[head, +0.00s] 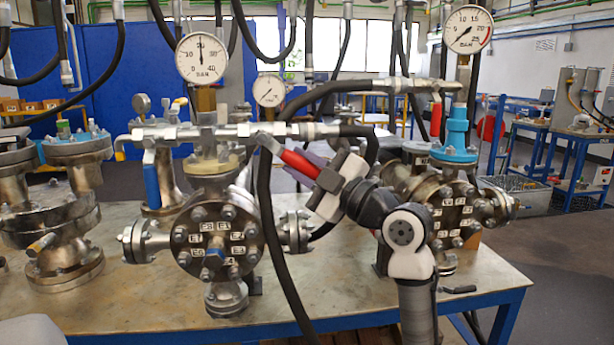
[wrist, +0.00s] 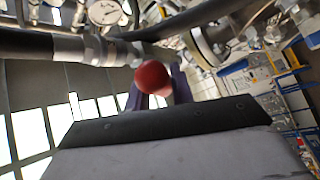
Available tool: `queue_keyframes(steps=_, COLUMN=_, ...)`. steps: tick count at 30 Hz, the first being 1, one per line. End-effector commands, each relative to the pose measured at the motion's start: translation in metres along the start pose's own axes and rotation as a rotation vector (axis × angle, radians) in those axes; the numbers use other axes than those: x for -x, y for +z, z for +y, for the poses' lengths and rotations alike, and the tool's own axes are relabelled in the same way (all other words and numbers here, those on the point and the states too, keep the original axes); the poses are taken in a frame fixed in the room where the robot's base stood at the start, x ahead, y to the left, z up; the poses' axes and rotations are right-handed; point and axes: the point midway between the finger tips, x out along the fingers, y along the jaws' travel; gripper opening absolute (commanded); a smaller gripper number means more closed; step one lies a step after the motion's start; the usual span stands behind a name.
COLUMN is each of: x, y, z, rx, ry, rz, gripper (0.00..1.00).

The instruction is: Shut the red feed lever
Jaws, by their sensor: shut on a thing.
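A red lever (head: 295,159) slants down to the right from a valve on the silver horizontal pipe (head: 225,132) of the left vessel (head: 220,240). My gripper (head: 309,167) comes from the right and is shut on the lever's outer part. In the wrist view the lever's rounded red end (wrist: 152,76) shows between the purple fingers (wrist: 179,82). The fingers partly hide the lever in both views. A second red lever (head: 436,114) hangs down from the right vessel's upper pipe, apart from my gripper.
A blue lever (head: 152,186) hangs at the left vessel's pipe. A black hose (head: 265,210) runs down close left of my gripper. Pressure gauges (head: 201,58) stand above. The right vessel (head: 447,215) is behind my arm. The bench's front right (head: 490,280) is mostly clear.

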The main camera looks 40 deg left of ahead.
Motion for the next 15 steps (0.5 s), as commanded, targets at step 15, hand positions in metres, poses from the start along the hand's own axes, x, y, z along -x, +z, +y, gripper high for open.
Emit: queue_keyframes(steps=15, x=-0.013, y=-0.002, z=-0.041, rx=-0.344, ry=0.337, rz=0.097, gripper=0.00)
